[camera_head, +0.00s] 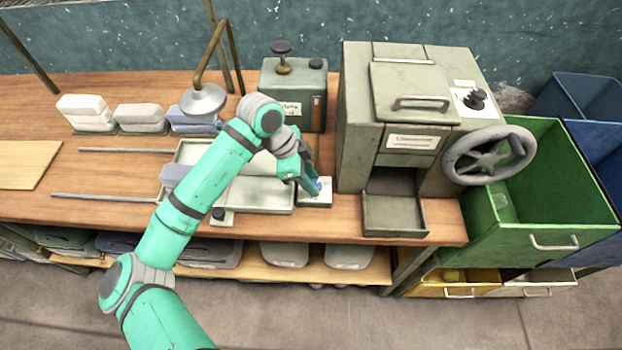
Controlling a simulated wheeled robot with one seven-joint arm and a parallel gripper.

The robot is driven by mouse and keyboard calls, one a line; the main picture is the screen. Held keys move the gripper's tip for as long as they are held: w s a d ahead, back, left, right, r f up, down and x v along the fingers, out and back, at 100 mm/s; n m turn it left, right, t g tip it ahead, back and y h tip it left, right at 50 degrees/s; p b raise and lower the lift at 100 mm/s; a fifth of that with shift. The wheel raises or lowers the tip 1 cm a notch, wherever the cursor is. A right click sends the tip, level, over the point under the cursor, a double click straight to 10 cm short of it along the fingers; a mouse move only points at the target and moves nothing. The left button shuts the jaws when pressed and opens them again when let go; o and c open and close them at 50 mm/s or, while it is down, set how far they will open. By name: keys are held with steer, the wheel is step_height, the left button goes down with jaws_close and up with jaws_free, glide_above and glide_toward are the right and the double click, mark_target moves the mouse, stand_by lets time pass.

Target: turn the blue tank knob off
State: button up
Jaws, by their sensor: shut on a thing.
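A shallow metal tray (262,207) lies left of the plate. A grey-green machine (357,130) with a handwheel (489,153) stands to the right, its open drawer (394,217) close by.

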steer(key=n, duration=0.1)
steer(key=n+t, duration=0.1)
steer(key=n, duration=0.1)
steer(key=shift+s+n+y, duration=0.25)
steer(key=shift+n+y, duration=0.05)
steer(key=shift+n, duration=0.1)
steer(key=n+t, duration=0.1)
steer(key=n, duration=0.1)
steer(key=n+t, duration=0.1)
steer(key=n, duration=0.1)
steer(key=shift+s+d+n+y, duration=0.2)
steer(key=shift+n+y, duration=0.1)
steer(key=shift+y, duration=0.1)
steer(key=n, duration=0.2)
steer(key=n+t+y, duration=0.1)
steer(key=n, duration=0.1)
steer(key=shift+d+n+y, duration=0.2)
steer(key=shift+n+y, duration=0.1)
steer(key=shift+d+n+y, duration=0.1)
steer(key=shift+n+y, duration=0.7)
steer(key=shift+n, duration=1.1)
steer(key=o, duration=1.1)
steer(key=shift+c, duration=0.2)
